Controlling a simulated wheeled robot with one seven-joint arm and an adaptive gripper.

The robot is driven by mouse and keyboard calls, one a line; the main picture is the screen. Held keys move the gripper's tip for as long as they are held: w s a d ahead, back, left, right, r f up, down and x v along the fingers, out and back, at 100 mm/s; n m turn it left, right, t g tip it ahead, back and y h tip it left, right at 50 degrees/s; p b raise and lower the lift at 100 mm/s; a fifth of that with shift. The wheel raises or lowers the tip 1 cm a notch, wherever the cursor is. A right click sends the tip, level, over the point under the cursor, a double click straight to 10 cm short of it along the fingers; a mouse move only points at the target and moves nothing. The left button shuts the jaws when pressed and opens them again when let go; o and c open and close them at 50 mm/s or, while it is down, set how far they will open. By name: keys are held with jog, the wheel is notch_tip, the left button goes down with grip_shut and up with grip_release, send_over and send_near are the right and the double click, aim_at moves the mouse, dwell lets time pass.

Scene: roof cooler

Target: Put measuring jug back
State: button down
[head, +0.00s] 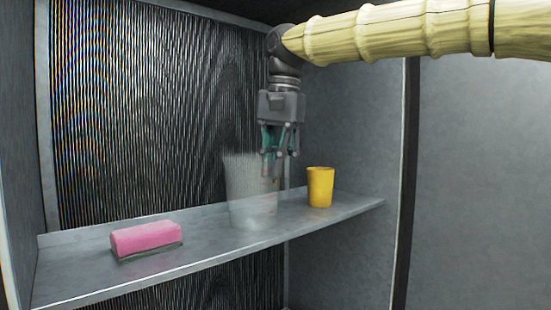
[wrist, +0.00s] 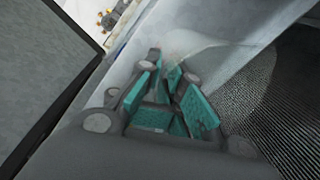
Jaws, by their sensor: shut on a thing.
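The measuring jug (head: 243,192) is clear and see-through, with faint red marks low on its right side. It looks upright at the shelf, right of the middle; I cannot tell whether its base touches the shelf. My gripper (head: 278,172) points down at the jug's right side, shut on it, probably at the handle or rim. In the wrist view, the teal-padded fingers of my gripper (wrist: 168,70) are close together, with a faint clear curved wall beyond them. The exact grip is hard to see through the clear material.
The grey metal shelf (head: 215,252) has a low raised back edge. A pink sponge-like block (head: 146,238) with a dark underside lies at its left. A yellow cup (head: 320,187) stands close to the right of the jug. Free shelf lies between block and jug. A ribbed dark panel (head: 150,110) stands behind.

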jog(key=shift+s+a+r, duration=0.1)
jog(key=shift+s, duration=0.15)
jog(key=c, duration=1.4)
grip_release()
jog(key=shift+w, duration=0.15)
jog(key=shift+o, duration=1.2)
jog(key=shift+r, duration=0.15)
notch_tip(320, 180, up, 12)
jog(key=d+b, duration=0.1)
jog(key=b, duration=0.2)
jog(key=shift+s+f, duration=0.2)
jog(key=shift+s, duration=0.15)
jog(key=shift+d, duration=0.15)
